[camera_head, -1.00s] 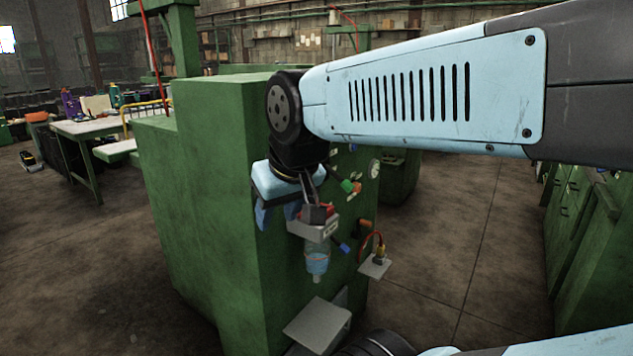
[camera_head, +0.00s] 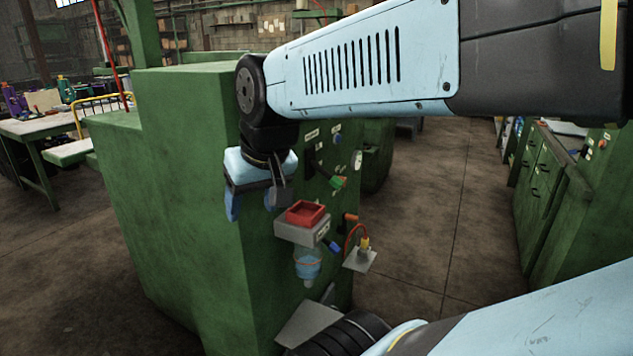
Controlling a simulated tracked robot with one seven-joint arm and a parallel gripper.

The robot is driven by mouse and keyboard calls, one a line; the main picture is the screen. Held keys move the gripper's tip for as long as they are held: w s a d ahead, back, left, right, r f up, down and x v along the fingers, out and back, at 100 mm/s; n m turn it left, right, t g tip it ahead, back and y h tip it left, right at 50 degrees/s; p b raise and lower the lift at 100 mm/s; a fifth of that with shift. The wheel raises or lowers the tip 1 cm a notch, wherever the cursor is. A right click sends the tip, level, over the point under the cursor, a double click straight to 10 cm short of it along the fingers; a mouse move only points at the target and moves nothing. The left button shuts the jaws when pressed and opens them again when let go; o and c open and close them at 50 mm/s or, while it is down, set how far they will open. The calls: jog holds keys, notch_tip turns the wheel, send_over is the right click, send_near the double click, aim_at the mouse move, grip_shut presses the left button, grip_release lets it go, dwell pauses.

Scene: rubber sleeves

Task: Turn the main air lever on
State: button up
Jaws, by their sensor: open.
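A green machine (camera_head: 185,190) carries a front panel with several levers. One lever has a green handle (camera_head: 338,182), one a blue handle (camera_head: 333,246) and one an orange handle (camera_head: 350,217). The labels are too small to read, so I cannot tell which is the main air lever. My gripper (camera_head: 255,204) points down, open, at the machine's near corner, left of these handles and apart from them. No object shows between its fingers. My wrist may hide part of the panel.
A grey shelf with a red tray (camera_head: 306,213) juts out just right of and below my gripper. A clear bowl (camera_head: 308,266) hangs beneath it. A small plate with a cable (camera_head: 361,259) sticks out farther right. The floor to the right is open.

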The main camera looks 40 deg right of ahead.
notch_tip(320, 180, down, 3)
jog(key=w+m+g+y, duration=0.2)
jog(key=m+g, duration=0.1)
jog(key=m, duration=0.1)
jog(key=m+t+y, duration=0.3)
jog(key=m+t, duration=1.2)
jog(key=m, duration=1.1)
send_near(335, 182)
jog(key=x, duration=0.3)
jog(key=d+x, duration=0.1)
jog(key=x, duration=0.6)
jog(key=shift+w+d+f, duration=0.1)
jog(key=shift+w+f, duration=0.25)
jog(key=shift+w, duration=0.2)
